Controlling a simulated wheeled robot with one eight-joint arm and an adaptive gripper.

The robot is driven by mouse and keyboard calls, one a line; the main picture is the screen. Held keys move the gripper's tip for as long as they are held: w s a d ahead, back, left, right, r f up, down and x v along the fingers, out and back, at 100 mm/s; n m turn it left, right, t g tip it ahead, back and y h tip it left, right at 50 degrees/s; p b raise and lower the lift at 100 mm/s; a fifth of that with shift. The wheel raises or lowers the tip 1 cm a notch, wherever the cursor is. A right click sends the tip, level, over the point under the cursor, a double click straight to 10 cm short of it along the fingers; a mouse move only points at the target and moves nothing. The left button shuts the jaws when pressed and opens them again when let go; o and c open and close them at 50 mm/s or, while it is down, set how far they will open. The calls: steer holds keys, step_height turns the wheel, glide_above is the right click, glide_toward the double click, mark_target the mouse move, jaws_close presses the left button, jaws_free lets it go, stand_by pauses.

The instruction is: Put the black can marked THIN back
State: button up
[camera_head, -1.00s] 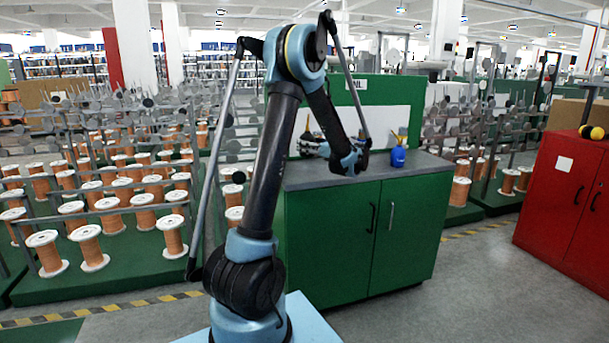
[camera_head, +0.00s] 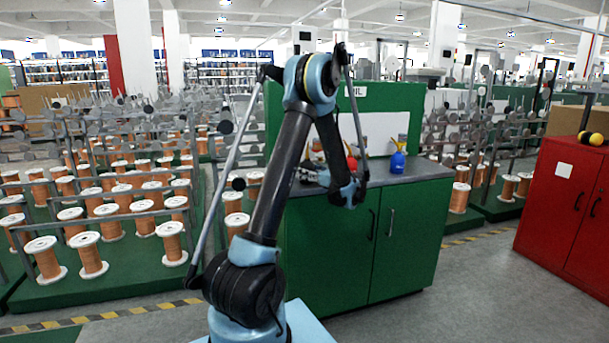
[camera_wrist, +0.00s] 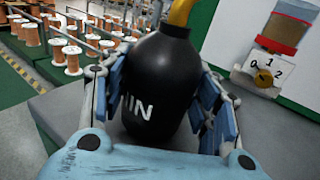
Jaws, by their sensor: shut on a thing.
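In the wrist view, the black can (camera_wrist: 160,85) has white lettering, of which "IN" shows; the rest is hidden behind a finger. It has a yellow spout (camera_wrist: 181,14) that runs out of the top of the picture. My gripper (camera_wrist: 165,100) is shut around the can's body, with blue finger pads on both sides. The can looks about upright. In the head view, my gripper (camera_head: 309,173) is over the left part of the grey worktop (camera_head: 400,178). The can is hard to make out there. I cannot tell whether its base touches the worktop.
A red can (camera_head: 351,163) and a blue can (camera_head: 398,161) stand on the green cabinet (camera_head: 345,245). In the wrist view, a jar (camera_wrist: 285,25) and a numbered white plate (camera_wrist: 263,73) are close on the right. Spool racks (camera_head: 90,250) are left, a red cabinet (camera_head: 565,205) right.

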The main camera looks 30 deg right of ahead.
steer(key=o, duration=1.4)
steer(key=shift+f, duration=0.1)
steer(key=shift+c, duration=0.2)
steer(key=v, duration=1.2)
steer(key=shift+s, duration=0.1)
